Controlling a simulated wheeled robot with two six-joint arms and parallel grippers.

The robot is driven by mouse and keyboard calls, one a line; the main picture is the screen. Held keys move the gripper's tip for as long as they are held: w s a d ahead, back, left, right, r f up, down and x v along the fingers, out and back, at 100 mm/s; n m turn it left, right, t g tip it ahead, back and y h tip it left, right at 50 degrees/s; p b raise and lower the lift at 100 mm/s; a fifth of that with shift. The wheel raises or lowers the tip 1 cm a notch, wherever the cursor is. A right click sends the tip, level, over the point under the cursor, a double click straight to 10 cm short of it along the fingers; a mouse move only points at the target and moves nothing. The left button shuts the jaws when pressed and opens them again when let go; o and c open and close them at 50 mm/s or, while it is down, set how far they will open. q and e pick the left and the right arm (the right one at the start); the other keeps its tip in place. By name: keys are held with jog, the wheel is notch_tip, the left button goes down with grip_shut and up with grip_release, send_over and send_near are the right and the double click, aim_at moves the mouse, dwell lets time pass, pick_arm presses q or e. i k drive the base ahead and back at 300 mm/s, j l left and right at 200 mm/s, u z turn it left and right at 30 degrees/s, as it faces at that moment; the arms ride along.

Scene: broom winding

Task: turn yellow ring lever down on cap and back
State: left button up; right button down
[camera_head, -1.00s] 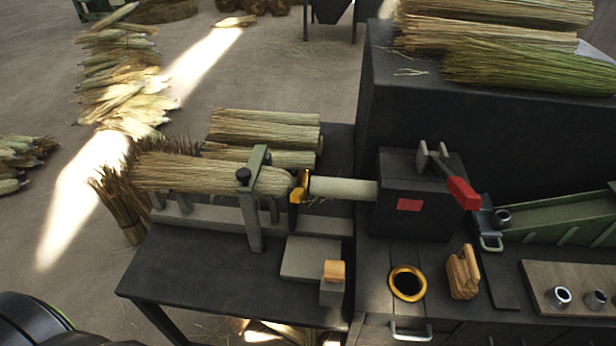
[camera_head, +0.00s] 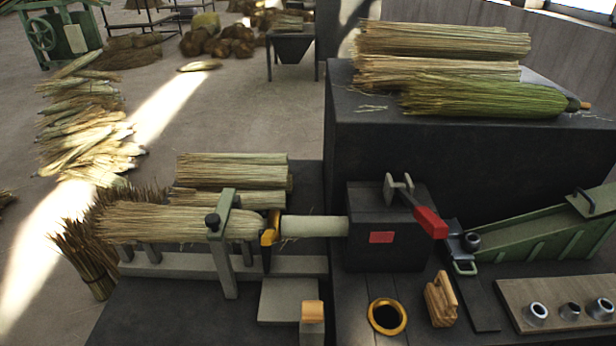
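A yellow ring lever (camera_head: 269,235) sits at the neck of the broom bundle, between the straw and a pale handle (camera_head: 314,227). The pale handle runs into a dark block (camera_head: 390,242) with a red patch. The broom bundle (camera_head: 165,222) lies level to the left, under a green clamp frame (camera_head: 223,235) with a black knob. No separate cap can be made out with certainty; the lever hides part of the bundle's end. Neither of my grippers is in view.
A red-handled lever (camera_head: 430,222) tops the dark block. A yellow-rimmed hole (camera_head: 387,316), a wooden block (camera_head: 440,299) and a board with metal sockets (camera_head: 569,297) lie in front. A tall dark box (camera_head: 420,150) carrying straw bundles stands behind. A green sloped rail (camera_head: 535,236) is at right.

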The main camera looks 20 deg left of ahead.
aim_at(271, 235)
jog(key=k+j, duration=0.1)
jog(key=j, duration=0.25)
jog(key=k+j, duration=0.1)
jog(key=j, duration=0.25)
jog(key=k+j, duration=0.1)
jog(key=j, duration=0.25)
jog(key=k+j, duration=0.1)
jog(key=j, duration=0.25)
